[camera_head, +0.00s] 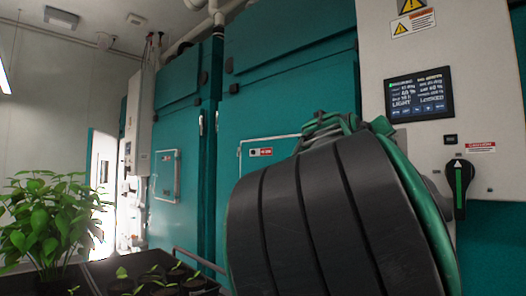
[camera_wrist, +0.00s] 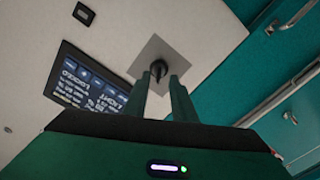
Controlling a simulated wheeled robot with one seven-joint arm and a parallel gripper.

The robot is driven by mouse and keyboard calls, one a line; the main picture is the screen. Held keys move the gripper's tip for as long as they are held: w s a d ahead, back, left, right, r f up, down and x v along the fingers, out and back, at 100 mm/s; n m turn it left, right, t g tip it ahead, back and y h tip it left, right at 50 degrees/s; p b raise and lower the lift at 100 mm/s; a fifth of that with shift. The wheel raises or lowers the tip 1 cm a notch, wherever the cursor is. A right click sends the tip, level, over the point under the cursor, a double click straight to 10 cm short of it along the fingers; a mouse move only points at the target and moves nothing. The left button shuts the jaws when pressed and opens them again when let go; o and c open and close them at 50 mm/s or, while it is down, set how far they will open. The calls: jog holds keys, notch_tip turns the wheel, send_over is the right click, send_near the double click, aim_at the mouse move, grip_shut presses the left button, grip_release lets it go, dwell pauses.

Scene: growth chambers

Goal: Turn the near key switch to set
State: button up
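The key switch (camera_wrist: 159,70) shows in the wrist view as a small dark knob or key on a square grey plate (camera_wrist: 150,50) on a pale panel. My gripper (camera_wrist: 162,77) points at it, its two green fingers apart, with the key in line with the gap between the tips. I cannot tell whether the tips touch it or how deep it sits between them. Its set marking is not readable. In the head view my dark, ribbed arm hides the switch and my gripper.
A display (camera_head: 419,95) reading "LIGHT" and "LOCKED" is on the pale panel (camera_head: 380,50). A leafy plant (camera_head: 50,220) and a seedling tray (camera_head: 100,270) are at lower left.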

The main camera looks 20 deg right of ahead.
jog(key=shift+x, duration=2.25)
jog(key=shift+a, duration=0.1)
grip_shut()
